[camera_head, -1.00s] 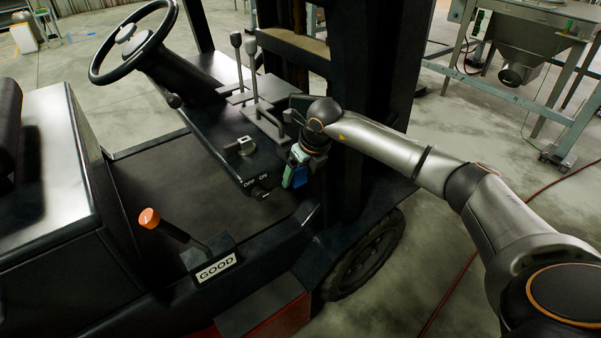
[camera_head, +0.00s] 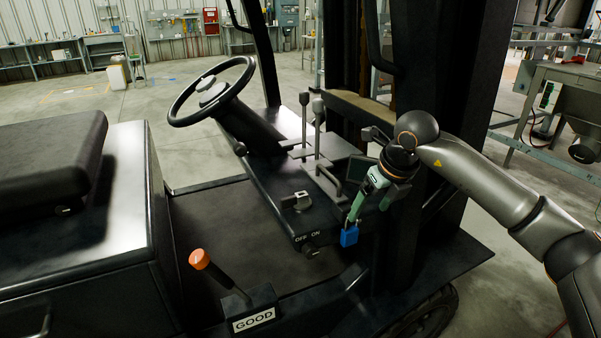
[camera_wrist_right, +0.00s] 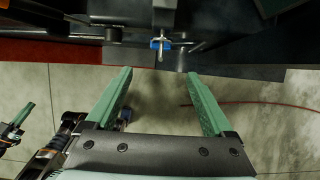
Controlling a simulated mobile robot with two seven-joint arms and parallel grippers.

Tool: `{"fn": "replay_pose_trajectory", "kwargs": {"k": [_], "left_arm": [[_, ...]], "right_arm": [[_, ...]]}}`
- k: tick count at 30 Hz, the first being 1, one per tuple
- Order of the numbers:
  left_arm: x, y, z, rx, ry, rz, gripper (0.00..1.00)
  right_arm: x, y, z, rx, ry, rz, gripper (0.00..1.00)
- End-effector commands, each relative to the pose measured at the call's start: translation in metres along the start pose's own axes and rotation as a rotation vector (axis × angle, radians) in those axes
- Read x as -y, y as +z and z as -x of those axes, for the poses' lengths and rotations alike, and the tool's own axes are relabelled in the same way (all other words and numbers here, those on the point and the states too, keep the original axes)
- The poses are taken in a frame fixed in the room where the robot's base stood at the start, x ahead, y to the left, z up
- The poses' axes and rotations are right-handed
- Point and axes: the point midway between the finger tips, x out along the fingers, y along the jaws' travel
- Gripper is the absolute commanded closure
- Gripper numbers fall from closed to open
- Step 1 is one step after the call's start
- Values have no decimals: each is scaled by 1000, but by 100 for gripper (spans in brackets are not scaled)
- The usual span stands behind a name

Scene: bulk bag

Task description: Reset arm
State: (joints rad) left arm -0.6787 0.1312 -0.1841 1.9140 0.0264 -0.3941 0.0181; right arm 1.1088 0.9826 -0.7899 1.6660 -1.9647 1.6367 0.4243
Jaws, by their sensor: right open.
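My right gripper (camera_head: 368,207) is beside the forklift console (camera_head: 318,215), its green fingers pointing down. In the right wrist view (camera_wrist_right: 158,74) its two fingers are wide apart with nothing between them. A small blue piece (camera_head: 349,236) shows just below one fingertip in the head view. In the wrist view a blue piece with a metal stem (camera_wrist_right: 160,45) is at the dark machine's edge, beyond the fingertips. My left gripper (camera_wrist_right: 20,122) seems to show partly at the wrist view's left edge, too small to read.
The forklift has a steering wheel (camera_head: 211,92), two upright levers (camera_head: 305,125), a key switch (camera_head: 297,202) and an orange-knobbed lever (camera_head: 200,260) by a "GOOD" label. The dark mast (camera_head: 440,90) stands close behind my right arm. A metal hopper (camera_head: 580,105) is at right.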

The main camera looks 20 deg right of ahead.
Motion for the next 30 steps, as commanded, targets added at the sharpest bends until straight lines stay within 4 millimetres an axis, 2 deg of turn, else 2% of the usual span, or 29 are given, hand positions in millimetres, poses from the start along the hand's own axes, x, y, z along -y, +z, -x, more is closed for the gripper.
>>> {"fn": "replay_pose_trajectory", "kwargs": {"k": [3, 5, 8, 11, 12, 13, 15, 18, 19, 21, 24, 27, 30], "left_arm": [[0, 0, 0, 0, 0, 0, 100], [0, 0, 0, 0, 0, 0, 100], [0, 0, 0, 0, 0, 0, 100], [0, 0, 0, 0, 0, 0, 100], [0, 0, 0, 0, 0, 0, 100], [0, 0, 0, 0, 0, 0, 100], [0, 0, 0, 0, 0, 0, 100], [0, 0, 0, 0, 0, 0, 100], [0, 0, 0, 0, 0, 0, 100], [0, 0, 0, 0, 0, 0, 100], [0, 0, 0, 0, 0, 0, 100], [0, 0, 0, 0, 0, 0, 100], [0, 0, 0, 0, 0, 0, 100]], "right_arm": [[-2, 0, -1, 2, 8, 3, 13], [-11, 0, -5, 9, 36, 14, 13], [-49, 1, -16, 42, 156, 52, 13], [-114, 0, -25, 105, 375, 89, 13], [-144, -1, -25, 137, 487, 94, 13], [-167, -3, -23, 161, 575, 90, 13], [-217, -6, -10, 221, 784, 58, 13], [-267, -8, 20, 305, 1061, -49, 13], [-278, -8, 31, 330, 1140, -94, 13], [-294, -4, 55, 386, 1308, -223, 13], [-296, 4, 84, 462, 1507, -461, 13], [-277, 14, 98, 526, 1645, -757, 13], [-244, 20, 93, 574, 1709, -1098, 13]]}}
